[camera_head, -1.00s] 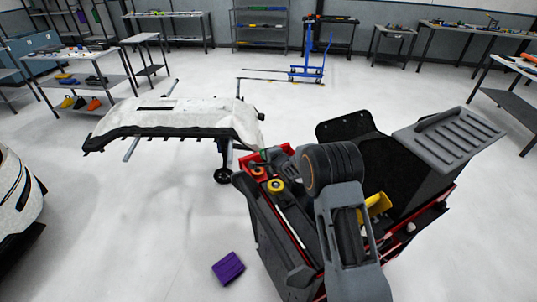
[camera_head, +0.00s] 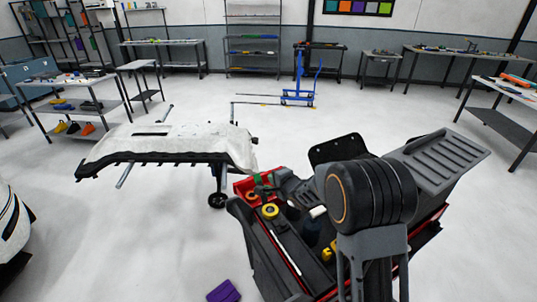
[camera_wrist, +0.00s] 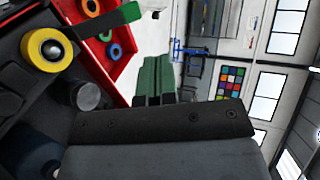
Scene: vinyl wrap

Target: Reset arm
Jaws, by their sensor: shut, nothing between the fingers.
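My gripper (camera_head: 262,184) is over the left side of the tool cart, beside the red bin. In the wrist view, my gripper (camera_wrist: 155,78) shows its green fingers together, with nothing seen between them. My grey arm with a thick black joint rises over the cart and hides part of it. The cart (camera_head: 252,245) is dark with red trim. A yellow tape roll (camera_head: 270,211) lies on its top; it also shows in the wrist view (camera_wrist: 47,49). The red bin (camera_head: 243,187) holds small coloured rolls.
A white panel (camera_head: 185,140) lies on a wheeled stand behind the cart to the left. A purple box (camera_head: 224,291) is on the floor. A blue lift (camera_head: 298,95) and benches stand at the back. Much floor is clear.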

